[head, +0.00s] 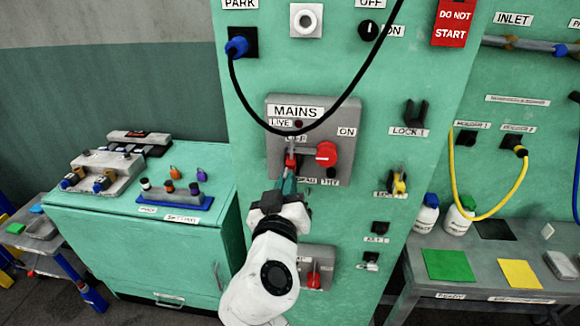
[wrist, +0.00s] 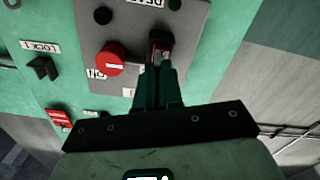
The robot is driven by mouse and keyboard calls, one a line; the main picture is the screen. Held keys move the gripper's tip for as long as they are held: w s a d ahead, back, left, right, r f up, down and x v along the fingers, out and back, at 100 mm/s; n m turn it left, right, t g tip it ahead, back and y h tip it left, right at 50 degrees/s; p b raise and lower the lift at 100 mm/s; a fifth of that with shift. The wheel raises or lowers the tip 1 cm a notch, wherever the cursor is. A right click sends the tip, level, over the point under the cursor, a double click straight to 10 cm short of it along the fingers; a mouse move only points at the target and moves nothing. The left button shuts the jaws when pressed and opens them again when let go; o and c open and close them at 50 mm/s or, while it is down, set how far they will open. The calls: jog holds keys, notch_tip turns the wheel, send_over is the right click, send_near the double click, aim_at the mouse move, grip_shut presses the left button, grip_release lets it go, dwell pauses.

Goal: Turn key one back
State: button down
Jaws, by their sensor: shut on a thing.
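My gripper (head: 287,184) reaches up to the grey MAINS panel (head: 277,165) on the green cabinet. Its fingers are shut on a small red key (head: 291,161) at the panel's lower left, which I take to be key one. In the wrist view the gripper (wrist: 158,68) points at the same key (wrist: 160,40), with its lower part hidden between the fingers. The key's exact angle is hard to tell. A red rotary knob (head: 326,154) sits just right of the key, near the ON label, and also shows in the wrist view (wrist: 109,60).
A black cable (head: 300,130) hangs in a loop across the panel's front. A second grey panel with a red key (head: 314,279) is below. A green bench (head: 130,235) stands left, a grey worktable (head: 490,278) right.

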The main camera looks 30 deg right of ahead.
jog(key=shift+f+n+p, duration=0.1)
jog(key=shift+n+p, duration=0.45)
jog(key=shift+n, duration=0.45)
jog(key=shift+d+b, duration=0.1)
jog(key=shift+b, duration=0.2)
dwell(0.6)
jog(key=c, duration=1.5)
grip_release()
jog(key=shift+w, duration=0.1)
jog(key=shift+o, duration=1.3)
jog(key=o, duration=0.6)
jog(key=shift+c, duration=0.2)
